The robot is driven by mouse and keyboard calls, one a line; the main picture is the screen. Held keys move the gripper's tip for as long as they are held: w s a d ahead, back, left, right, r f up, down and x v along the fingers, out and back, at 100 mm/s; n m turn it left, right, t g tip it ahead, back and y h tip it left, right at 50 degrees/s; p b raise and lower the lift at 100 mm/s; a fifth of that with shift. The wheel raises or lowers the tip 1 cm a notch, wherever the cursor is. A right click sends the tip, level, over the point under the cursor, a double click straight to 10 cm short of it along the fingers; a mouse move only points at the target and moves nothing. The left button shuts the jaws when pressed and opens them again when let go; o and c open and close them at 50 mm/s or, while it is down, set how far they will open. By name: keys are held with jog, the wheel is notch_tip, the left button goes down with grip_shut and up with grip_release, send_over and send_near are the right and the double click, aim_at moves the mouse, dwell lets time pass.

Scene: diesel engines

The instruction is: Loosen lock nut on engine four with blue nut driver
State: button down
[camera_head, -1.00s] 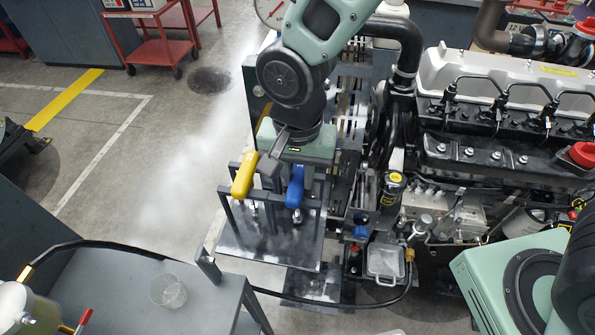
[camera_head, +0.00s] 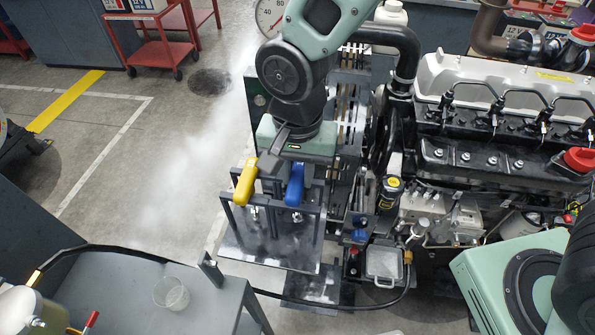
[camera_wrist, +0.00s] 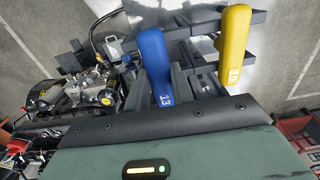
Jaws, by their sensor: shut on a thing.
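A blue nut driver (camera_head: 295,184), its handle marked 13 in the wrist view (camera_wrist: 157,65), stands upright in a dark metal rack (camera_head: 240,243). My gripper (camera_head: 288,166) is at the upper part of the rack and shut on the blue nut driver; the finger contact is partly hidden. A yellow nut driver (camera_head: 245,181) stands beside it on the left, on the right in the wrist view (camera_wrist: 235,42). The engine (camera_head: 500,110) is right of the rack. I cannot make out its number or the lock nut.
A grey table (camera_head: 215,310) with a clear cup (camera_head: 171,293) is at the lower left. A black hose (camera_head: 330,303) runs below the rack. A red cart (camera_head: 160,45) stands at the back left. The floor left of the rack is clear, with haze over it.

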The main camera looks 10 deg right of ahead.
aim_at(298, 176)
notch_tip(298, 176, up, 14)
jog(key=p, duration=0.9)
jog(key=shift+f+p, duration=0.2)
jog(key=shift+p, duration=0.1)
jog(key=shift+s, duration=0.1)
dwell(0.6)
